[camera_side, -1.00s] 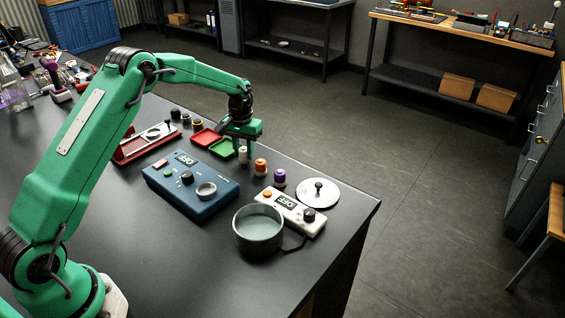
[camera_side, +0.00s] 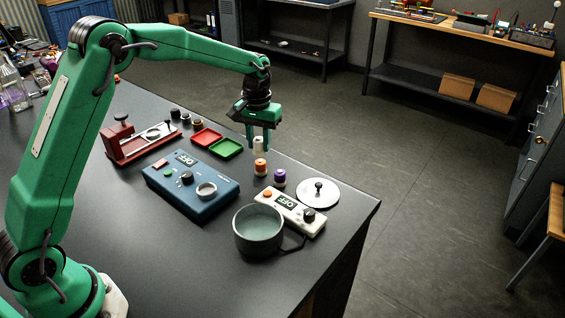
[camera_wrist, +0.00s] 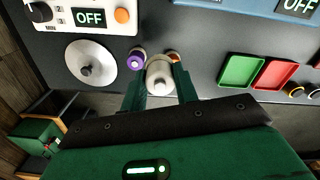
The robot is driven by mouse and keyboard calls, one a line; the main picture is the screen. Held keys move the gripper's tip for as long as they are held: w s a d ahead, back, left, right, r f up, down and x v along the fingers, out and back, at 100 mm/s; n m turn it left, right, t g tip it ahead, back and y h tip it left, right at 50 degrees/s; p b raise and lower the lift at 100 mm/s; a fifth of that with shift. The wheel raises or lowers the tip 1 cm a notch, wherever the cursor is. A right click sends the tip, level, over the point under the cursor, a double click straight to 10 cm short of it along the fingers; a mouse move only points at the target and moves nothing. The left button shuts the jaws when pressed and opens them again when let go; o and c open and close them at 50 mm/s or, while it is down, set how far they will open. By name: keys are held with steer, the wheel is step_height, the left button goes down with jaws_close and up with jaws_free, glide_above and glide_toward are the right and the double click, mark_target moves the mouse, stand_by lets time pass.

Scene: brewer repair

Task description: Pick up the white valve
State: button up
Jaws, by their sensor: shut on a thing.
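The white valve (camera_side: 258,144) is held between the fingers of my gripper (camera_side: 259,142), raised above the dark bench. It also shows in the wrist view (camera_wrist: 161,77), upright between the two green fingers (camera_wrist: 161,90). My gripper is shut on it. The lower part of the valve shows just below the fingertips in the side view.
Below stand an orange-topped valve (camera_side: 260,167) and a purple-topped valve (camera_side: 280,178). Around them are a green tray (camera_side: 226,148), a red tray (camera_side: 206,137), a blue control box (camera_side: 190,187), a white control unit (camera_side: 290,211), a metal pot (camera_side: 258,230) and a round lid (camera_side: 318,193).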

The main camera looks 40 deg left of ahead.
steer(key=shift+s+d+r, duration=0.15)
steer(key=shift+d+r, duration=0.1)
steer(key=shift+d, duration=0.1)
stand_by(0.4)
steer(key=shift+s+d, duration=0.2)
steer(key=shift+d, duration=0.15)
steer(key=s+d, duration=1.1)
steer(key=s, duration=0.3)
steer(key=shift+s+d+r, duration=0.25)
steer(key=shift+s+r, duration=0.05)
steer(key=shift+r, duration=0.05)
steer(key=shift+f, duration=0.15)
steer(key=shift+f, duration=2)
steer(key=shift+f, duration=2.85)
